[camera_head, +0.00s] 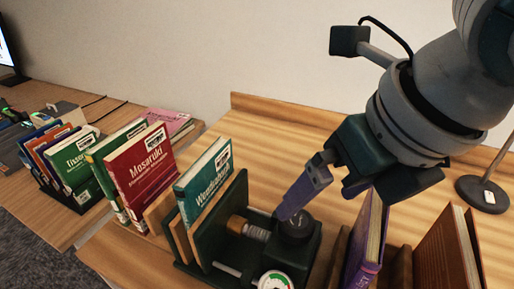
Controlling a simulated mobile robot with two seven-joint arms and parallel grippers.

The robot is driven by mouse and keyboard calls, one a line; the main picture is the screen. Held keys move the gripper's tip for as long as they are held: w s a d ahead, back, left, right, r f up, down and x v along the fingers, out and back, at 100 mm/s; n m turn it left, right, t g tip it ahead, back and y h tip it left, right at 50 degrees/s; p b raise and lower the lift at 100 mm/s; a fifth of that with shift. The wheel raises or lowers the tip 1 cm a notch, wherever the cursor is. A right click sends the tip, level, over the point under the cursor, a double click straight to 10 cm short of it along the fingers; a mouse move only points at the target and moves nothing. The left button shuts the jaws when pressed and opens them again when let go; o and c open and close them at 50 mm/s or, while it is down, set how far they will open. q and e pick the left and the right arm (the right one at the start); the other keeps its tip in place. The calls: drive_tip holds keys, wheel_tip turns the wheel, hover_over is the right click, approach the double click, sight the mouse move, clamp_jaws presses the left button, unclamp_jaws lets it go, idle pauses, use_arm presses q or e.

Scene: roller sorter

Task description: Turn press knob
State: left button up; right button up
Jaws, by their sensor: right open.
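My right gripper (318,196) is open and points down just above the knob. One finger's tip overlaps the knob's left edge; I cannot tell whether it touches. My left gripper is not in view.
A teal book (203,180) stands at the press's left, beside a red book (144,173). More books (69,160) stand in a rack further left. A purple book (367,243) and a brown book (449,250) stand close on the right.

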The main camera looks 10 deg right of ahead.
sight(298, 221)
drive_tip(key=shift+n, duration=0.9)
drive_tip(key=x, duration=0.4)
drive_tip(key=d+b+x, duration=0.1)
drive_tip(key=x, duration=0.6)
drive_tip(key=shift+w+d+f+b, duration=0.3)
drive_tip(key=shift+w+d+f, duration=0.05)
drive_tip(key=shift+w, duration=0.2)
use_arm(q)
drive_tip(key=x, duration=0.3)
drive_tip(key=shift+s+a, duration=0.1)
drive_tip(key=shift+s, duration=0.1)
use_arm(e)
drive_tip(key=c, duration=1.4)
